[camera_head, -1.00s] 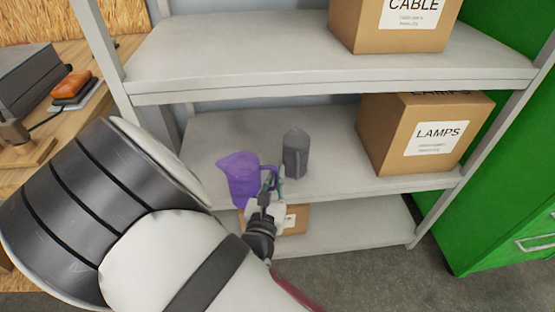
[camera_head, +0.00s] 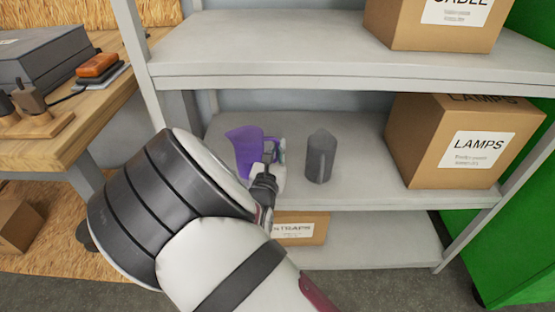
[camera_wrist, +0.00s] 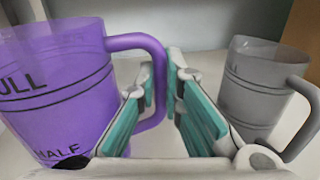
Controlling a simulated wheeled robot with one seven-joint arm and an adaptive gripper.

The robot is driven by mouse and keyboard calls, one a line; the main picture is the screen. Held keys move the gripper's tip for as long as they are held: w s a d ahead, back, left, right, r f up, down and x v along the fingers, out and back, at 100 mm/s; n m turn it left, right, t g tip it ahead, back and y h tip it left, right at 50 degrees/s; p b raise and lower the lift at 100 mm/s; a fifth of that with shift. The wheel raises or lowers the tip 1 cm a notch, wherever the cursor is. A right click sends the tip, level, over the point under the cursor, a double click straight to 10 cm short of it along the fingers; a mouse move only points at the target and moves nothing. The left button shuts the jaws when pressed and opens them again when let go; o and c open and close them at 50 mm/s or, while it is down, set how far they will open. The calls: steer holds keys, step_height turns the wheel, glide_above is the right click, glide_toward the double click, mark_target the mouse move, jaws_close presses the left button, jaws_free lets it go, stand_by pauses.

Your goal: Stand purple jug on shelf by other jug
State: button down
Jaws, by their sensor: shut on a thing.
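The purple jug (camera_head: 249,148) is upright at the left part of the middle shelf (camera_head: 355,190) in the head view. In the wrist view the purple jug (camera_wrist: 60,95) fills the left side, with its handle between the teal finger pads. My gripper (camera_head: 268,165) is shut on that handle; it also shows in the wrist view (camera_wrist: 165,105). The grey jug (camera_head: 320,157) stands on the same shelf to the right, apart from the purple one; it is at the right in the wrist view (camera_wrist: 255,90). Whether the purple jug's base touches the shelf is hidden.
A LAMPS box (camera_head: 460,140) stands on the right of the middle shelf. A STRAPS box (camera_head: 300,229) is on the shelf below. The upper shelf (camera_head: 290,60) hangs above the jugs. A wooden bench (camera_head: 85,125) is at the left, a green cabinet (camera_head: 520,220) at the right.

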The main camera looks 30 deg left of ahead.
mark_target(276, 160)
steer(key=shift+w+a, duration=0.25)
steer(key=shift+w, duration=0.2)
steer(key=shift+w+a+f+b, duration=0.1)
steer(key=shift+f+b, duration=0.9)
steer(key=shift+f, duration=0.75)
steer(key=shift+f, duration=0.2)
steer(key=c, duration=1.7)
jaws_free()
steer(key=shift+r, duration=0.15)
steer(key=p+v, duration=0.3)
steer(key=v, duration=0.9)
steer(key=shift+r, duration=0.1)
